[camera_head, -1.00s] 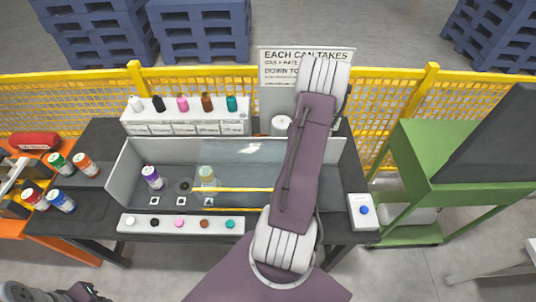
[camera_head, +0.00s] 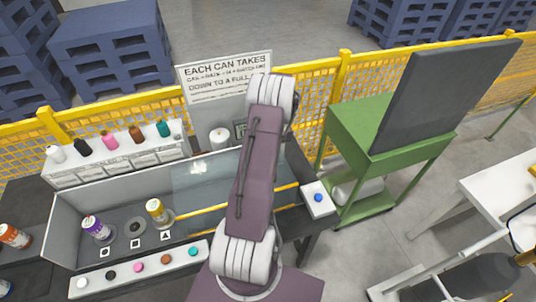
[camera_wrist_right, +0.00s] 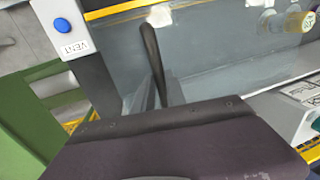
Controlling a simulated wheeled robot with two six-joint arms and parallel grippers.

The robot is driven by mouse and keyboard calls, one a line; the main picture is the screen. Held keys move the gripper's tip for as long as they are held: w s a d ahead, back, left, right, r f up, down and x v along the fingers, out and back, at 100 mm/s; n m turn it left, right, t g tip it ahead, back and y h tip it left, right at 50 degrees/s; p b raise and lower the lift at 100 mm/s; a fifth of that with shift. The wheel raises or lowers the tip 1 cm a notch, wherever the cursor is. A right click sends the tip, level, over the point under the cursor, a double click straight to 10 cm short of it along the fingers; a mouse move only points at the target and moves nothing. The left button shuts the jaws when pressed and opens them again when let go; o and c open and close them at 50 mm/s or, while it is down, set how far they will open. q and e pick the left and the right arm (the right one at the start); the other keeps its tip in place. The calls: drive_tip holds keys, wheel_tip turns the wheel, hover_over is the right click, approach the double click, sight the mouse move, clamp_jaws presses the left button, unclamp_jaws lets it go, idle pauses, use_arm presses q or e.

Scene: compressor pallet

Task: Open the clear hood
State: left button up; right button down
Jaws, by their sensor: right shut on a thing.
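The clear hood (camera_head: 205,182) is a see-through panel with a yellow-striped front edge, over the right part of the grey tray (camera_head: 62,232) on the bench. Its left edge is just right of the can with the yellow label (camera_head: 156,211). In the right wrist view, the hood's glassy surface (camera_wrist_right: 215,50) is close in front of me. My right arm covers the right end of the hood in the head view and hides that gripper. In the wrist view, slim dark fingers (camera_wrist_right: 160,85) are at the hood, shut on it; the exact contact is unclear. My left gripper is out of view.
A purple-labelled can (camera_head: 97,229) stands left in the tray. A button strip (camera_head: 140,266) runs along the front. A white box with a blue button (camera_head: 318,198) is at the right bench end. A green stand (camera_head: 352,128) is beyond it. A bottle rack (camera_head: 115,155) and yellow fence are behind.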

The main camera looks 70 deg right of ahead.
drive_tip(key=c, duration=1.4)
unclamp_jaws()
drive_tip(key=shift+o, duration=0.2)
drive_tip(key=shift+d+r, duration=0.15)
drive_tip(key=shift+r, duration=0.2)
wheel_tip(320, 180, up, 8)
drive_tip(key=s+d+b, duration=0.1)
drive_tip(key=b, duration=0.1)
